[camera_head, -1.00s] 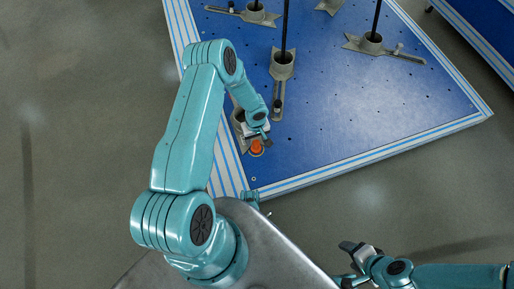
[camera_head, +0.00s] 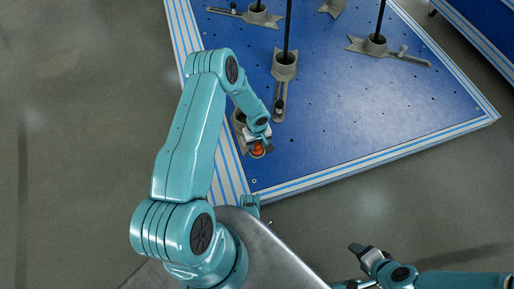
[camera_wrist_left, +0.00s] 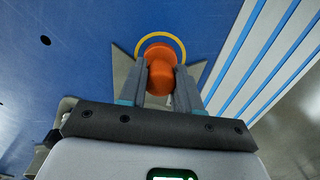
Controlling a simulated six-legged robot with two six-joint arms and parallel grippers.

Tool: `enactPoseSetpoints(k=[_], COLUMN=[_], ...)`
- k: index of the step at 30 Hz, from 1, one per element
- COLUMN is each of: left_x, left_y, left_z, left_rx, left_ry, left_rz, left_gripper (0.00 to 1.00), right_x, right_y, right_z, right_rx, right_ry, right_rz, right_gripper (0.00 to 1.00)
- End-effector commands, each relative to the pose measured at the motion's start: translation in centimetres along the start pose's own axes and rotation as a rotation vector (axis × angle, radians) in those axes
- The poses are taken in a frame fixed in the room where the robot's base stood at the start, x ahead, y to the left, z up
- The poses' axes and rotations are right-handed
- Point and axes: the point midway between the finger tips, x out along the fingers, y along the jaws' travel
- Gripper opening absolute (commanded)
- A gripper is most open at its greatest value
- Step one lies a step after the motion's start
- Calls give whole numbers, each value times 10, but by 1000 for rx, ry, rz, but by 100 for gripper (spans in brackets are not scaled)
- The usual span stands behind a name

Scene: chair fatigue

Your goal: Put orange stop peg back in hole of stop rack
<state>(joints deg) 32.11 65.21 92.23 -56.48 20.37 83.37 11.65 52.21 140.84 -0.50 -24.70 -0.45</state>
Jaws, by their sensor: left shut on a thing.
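The orange stop peg (camera_head: 257,149) is near the left front corner of the blue platform; its round orange head also shows in the wrist view (camera_wrist_left: 159,53). My left gripper (camera_wrist_left: 160,78) is shut on the peg, with one finger on each side of it. In the wrist view a yellow ring (camera_wrist_left: 181,45) curves around the peg's far end, over a pale grey pointed plate (camera_wrist_left: 124,66), perhaps the stop rack. The fingers hide part of the peg, and I cannot tell how deep it sits in any hole. My right gripper (camera_head: 362,253) is off the platform, at lower right.
The blue platform (camera_head: 350,120) has several small holes and striped edges. Grey holders with black upright posts stand on it, one (camera_head: 285,65) just beyond my left gripper. The floor right of my base is clear.

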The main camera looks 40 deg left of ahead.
Motion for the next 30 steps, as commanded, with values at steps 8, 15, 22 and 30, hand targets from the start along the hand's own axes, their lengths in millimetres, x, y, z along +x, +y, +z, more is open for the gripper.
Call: enactPoseSetpoints(k=[8, 15, 22, 30], left_x=[-10, -19, -28, -38], left_y=[0, 0, 0, 0], left_z=[0, 0, 0, 0], left_rx=[0, 0, 1, 1], left_ry=[0, 1, 1, 0], left_rz=[0, 0, 0, 0], left_gripper=[6, 6, 6, 6], right_x=[-5, -9, -13, -18], right_y=[-2, -3, -5, -6], right_z=[0, -1, -2, -2], right_rx=[0, 0, 0, 0], right_ry=[-1, -1, -1, 0], right_rz=[0, 0, 0, 0], right_gripper=[62, 62, 62, 62])
